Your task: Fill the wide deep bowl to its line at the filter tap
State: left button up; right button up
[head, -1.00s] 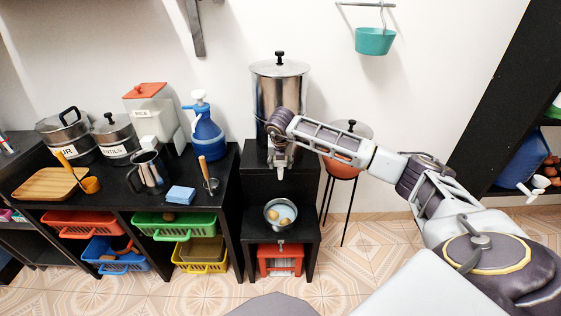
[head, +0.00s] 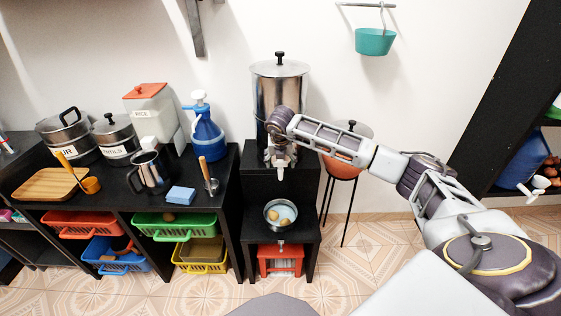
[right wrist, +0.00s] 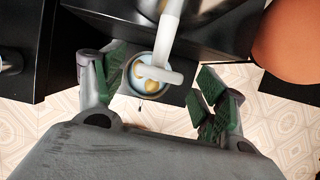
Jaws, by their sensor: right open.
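The steel bowl (head: 268,222) stands upright on the lower black step, below the tap of the big steel filter (head: 278,95). Pale bluish content and yellowish lumps show inside it; I cannot make out a fill line. The bowl also shows in the right wrist view (right wrist: 134,84), partly hidden by the white tap (right wrist: 168,35). In the head view the tap (head: 282,172) hangs just under my right gripper (head: 279,152). My right gripper is open; its green-padded fingers (right wrist: 165,92) stand apart on either side of the tap's white crosspiece. My left gripper is out of view.
A black shelf unit (head: 232,190) on the left holds pots, a jug (head: 150,172), a blue pump bottle (head: 207,138) and a blue sponge (head: 181,196). A red stool (head: 281,259) is under the step. An orange pot (head: 341,168) on a tall stand is to the right.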

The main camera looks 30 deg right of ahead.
jog(key=v, duration=1.1)
dwell(1.1)
